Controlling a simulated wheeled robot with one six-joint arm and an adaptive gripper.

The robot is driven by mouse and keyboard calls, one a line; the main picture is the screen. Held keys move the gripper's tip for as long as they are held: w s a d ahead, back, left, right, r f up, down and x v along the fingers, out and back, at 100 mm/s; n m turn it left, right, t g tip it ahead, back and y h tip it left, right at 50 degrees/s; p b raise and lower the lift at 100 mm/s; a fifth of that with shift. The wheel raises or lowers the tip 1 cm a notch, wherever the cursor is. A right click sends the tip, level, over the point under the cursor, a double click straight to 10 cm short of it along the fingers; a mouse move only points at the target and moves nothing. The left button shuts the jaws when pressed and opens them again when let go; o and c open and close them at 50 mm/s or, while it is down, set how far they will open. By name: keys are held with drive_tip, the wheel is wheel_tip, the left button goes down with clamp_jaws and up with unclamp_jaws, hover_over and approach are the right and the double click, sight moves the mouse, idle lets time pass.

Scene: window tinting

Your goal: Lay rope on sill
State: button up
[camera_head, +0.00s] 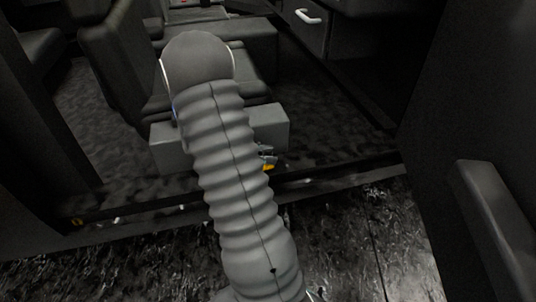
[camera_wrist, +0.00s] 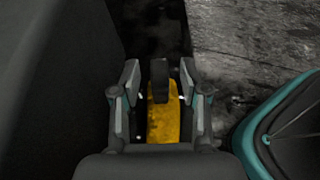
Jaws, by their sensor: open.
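My gripper (camera_wrist: 160,75) is open in the wrist view, its two fingers apart on either side. A yellow piece (camera_wrist: 163,122) shows between the fingers, with a dark upright piece (camera_wrist: 159,78) at its far end. I cannot tell whether the fingers touch either one. A small yellow patch (camera_head: 268,166) shows beside my arm in the head view, close to the door sill (camera_head: 335,180). My arm hides most of the gripper there. I cannot make out a rope for certain in either view.
A grey box (camera_head: 270,127) stands inside the doorway behind my arm. Dark seats (camera_head: 118,62) fill the left and back of the cabin. An open door panel (camera_head: 475,100) with a grip (camera_head: 492,225) bounds the right. Rough ground (camera_head: 385,245) lies below the sill.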

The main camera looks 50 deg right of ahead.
drive_tip(key=v, duration=1.1)
drive_tip(key=shift+w+a+r, duration=0.1)
drive_tip(key=shift+w+a, duration=0.05)
drive_tip(key=shift+a, duration=0.1)
drive_tip(key=shift+r, duration=0.1)
drive_tip(key=shift+a+r, duration=0.25)
drive_tip(key=shift+r, duration=0.05)
drive_tip(key=s+a+r+m+t+y+p, duration=0.2)
drive_tip(key=s+a+r+m+t+y, duration=0.3)
drive_tip(key=s+a+r, duration=0.3)
drive_tip(key=s+a+r+m+t+y+p, duration=0.2)
drive_tip(key=s+a+r+m+t+y, duration=0.4)
drive_tip(key=a, duration=1)
wheel_tip(320, 180, up, 4)
drive_tip(key=s+t, duration=0.1)
drive_tip(key=s, duration=0.2)
drive_tip(key=shift+a+m+t, duration=0.2)
drive_tip(key=shift+m+t, duration=0.1)
drive_tip(key=shift+d+r, duration=0.1)
